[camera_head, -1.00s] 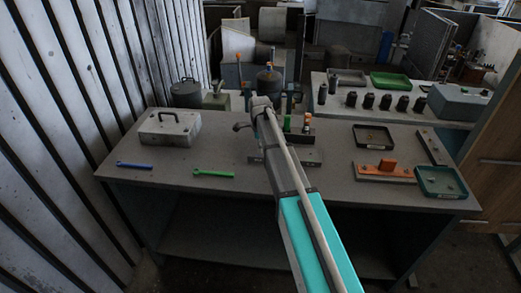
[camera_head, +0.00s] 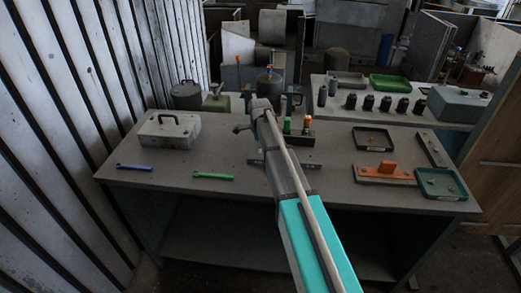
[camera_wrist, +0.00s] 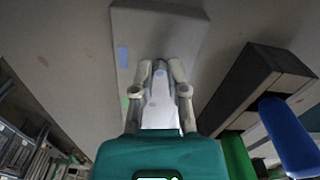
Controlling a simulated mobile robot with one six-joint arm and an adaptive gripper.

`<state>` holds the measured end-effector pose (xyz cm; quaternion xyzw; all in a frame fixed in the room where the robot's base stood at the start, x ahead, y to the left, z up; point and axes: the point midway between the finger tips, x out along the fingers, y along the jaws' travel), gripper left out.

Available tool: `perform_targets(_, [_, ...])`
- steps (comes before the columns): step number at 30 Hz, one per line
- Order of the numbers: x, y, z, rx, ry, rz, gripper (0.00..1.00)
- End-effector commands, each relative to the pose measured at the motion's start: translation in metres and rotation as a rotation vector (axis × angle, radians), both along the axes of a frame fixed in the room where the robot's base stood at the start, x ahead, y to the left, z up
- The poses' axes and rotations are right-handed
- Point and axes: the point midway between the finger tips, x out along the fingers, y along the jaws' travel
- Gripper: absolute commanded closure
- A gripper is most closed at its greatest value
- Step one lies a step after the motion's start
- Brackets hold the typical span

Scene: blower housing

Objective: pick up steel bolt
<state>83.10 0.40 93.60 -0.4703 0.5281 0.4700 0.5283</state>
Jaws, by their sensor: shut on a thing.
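My gripper (camera_wrist: 160,68) shows in the wrist view with its two fingers drawn close together over a grey plate (camera_wrist: 175,20). A small pale thing (camera_wrist: 160,74) sits between the fingertips; I take it for the steel bolt, though its shape is mostly hidden. The fingers are shut on it. Whether it touches the plate I cannot tell. The plate carries a blue mark and a green mark. In the head view the plate (camera_head: 312,160) lies on the bench, and my arm hides the gripper and the bolt.
A dark block (camera_head: 303,136) with upright colored pieces stands beside the plate. A grey case (camera_head: 168,136), a blue wrench (camera_head: 134,167) and a green wrench (camera_head: 213,176) lie left. Trays and an orange-topped fixture (camera_head: 386,172) lie right.

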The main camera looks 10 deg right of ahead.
Motion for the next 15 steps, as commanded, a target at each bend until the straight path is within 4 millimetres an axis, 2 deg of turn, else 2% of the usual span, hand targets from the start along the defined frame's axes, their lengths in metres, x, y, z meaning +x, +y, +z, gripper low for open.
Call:
perform_targets(8, [-0.001,0.000,0.009,0.000,0.002,0.000,1.00])
perform_targets(15, [-0.001,0.000,0.027,0.000,0.001,0.000,1.00])
